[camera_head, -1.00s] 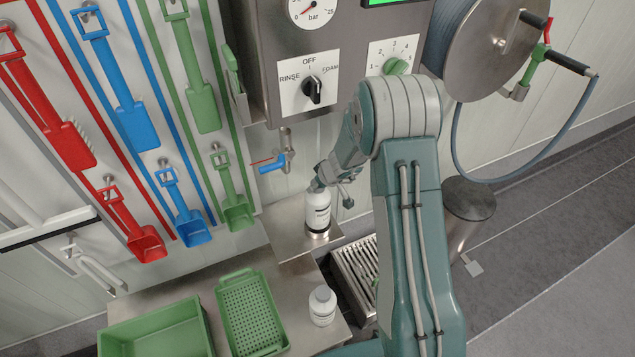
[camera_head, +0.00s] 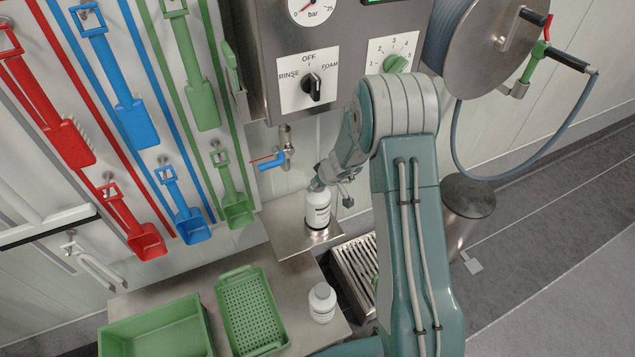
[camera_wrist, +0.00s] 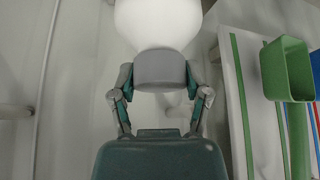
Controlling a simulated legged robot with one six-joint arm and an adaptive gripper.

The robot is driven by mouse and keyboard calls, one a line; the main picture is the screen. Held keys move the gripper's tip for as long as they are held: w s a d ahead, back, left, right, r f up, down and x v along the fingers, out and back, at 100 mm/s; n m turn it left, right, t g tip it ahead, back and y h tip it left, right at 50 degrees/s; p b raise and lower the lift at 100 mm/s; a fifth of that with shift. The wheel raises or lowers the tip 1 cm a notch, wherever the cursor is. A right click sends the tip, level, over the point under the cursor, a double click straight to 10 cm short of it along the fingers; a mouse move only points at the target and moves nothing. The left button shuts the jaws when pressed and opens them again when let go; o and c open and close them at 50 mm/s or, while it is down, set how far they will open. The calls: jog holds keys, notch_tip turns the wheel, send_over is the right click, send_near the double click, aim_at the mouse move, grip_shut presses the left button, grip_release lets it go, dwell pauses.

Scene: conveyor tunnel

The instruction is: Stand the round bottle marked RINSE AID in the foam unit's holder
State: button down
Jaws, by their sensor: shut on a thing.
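A round white bottle (camera_head: 317,212) with dark print stands upright over the small steel shelf (camera_head: 284,240) under the foam unit (camera_head: 330,95). The print is too small to read. My gripper (camera_head: 322,184) is shut on its top. In the wrist view my gripper's fingers (camera_wrist: 160,82) close on both sides of a grey cap, with the white bottle body (camera_wrist: 158,20) beyond it. I cannot tell whether the bottle's base touches the shelf or sits in a holder. A second white bottle (camera_head: 322,303) stands on the lower steel table, apart from my gripper.
A green perforated basket (camera_head: 283,318) and a green tub (camera_head: 207,322) are on the lower table. A blue-handled tap (camera_head: 272,163) juts out left of my gripper. A steel bin (camera_head: 468,205) stands to the right. Scoops and brushes hang at left.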

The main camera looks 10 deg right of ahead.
jog(key=shift+f, duration=1.65)
jog(key=shift+w, duration=0.1)
grip_release()
jog(key=v, duration=1.2)
jog(key=shift+f, duration=0.1)
